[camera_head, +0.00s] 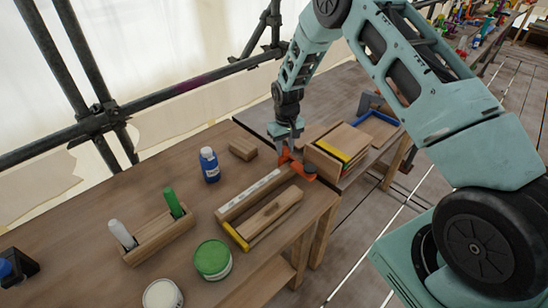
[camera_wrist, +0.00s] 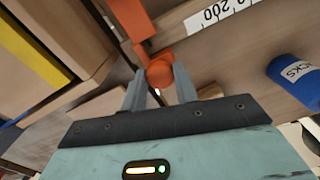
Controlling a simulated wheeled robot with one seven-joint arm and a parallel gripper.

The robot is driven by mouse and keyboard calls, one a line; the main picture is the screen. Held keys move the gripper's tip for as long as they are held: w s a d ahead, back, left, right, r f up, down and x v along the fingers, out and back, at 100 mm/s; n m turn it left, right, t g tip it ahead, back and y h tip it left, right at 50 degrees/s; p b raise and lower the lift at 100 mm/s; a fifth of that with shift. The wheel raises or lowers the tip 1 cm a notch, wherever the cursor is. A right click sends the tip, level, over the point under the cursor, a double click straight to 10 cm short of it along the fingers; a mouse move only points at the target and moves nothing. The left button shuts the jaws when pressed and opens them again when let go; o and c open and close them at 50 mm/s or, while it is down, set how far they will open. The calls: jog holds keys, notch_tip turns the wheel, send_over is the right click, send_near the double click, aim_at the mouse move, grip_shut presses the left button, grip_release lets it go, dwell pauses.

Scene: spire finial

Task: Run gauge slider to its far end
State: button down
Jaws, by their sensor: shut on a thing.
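The gauge (camera_head: 256,205) is a wooden board with a white scale strip and a yellow end piece, lying on the table. Its orange slider (camera_head: 297,165) is at the end away from the yellow piece, near the table's right edge. My gripper (camera_head: 286,146) is at the slider from above. In the wrist view my gripper (camera_wrist: 160,88) has both fingers against the round orange knob of the slider (camera_wrist: 158,70). The scale strip (camera_wrist: 222,12) beside it reads 200 near the slider. The slider's underside is hidden.
A wooden box with a yellow strip (camera_head: 336,148) stands close to the right of the slider. A blue bottle (camera_head: 209,165), a small wood block (camera_head: 243,149), a green-lidded tin (camera_head: 212,259) and a marker holder (camera_head: 160,236) stand around the gauge.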

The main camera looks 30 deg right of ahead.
jog(key=shift+w+d+r, duration=0.1)
jog(key=shift+w+d, duration=0.05)
jog(key=shift+d, duration=0.1)
jog(key=c, duration=1.1)
grip_release()
jog(key=shift+d, duration=0.1)
jog(key=shift+o, duration=0.2)
jog(key=shift+r, duration=0.5)
notch_tip(320, 180, up, 16)
jog(key=b, duration=0.4)
jog(key=shift+r+b, duration=0.2)
jog(key=shift+b, duration=0.1)
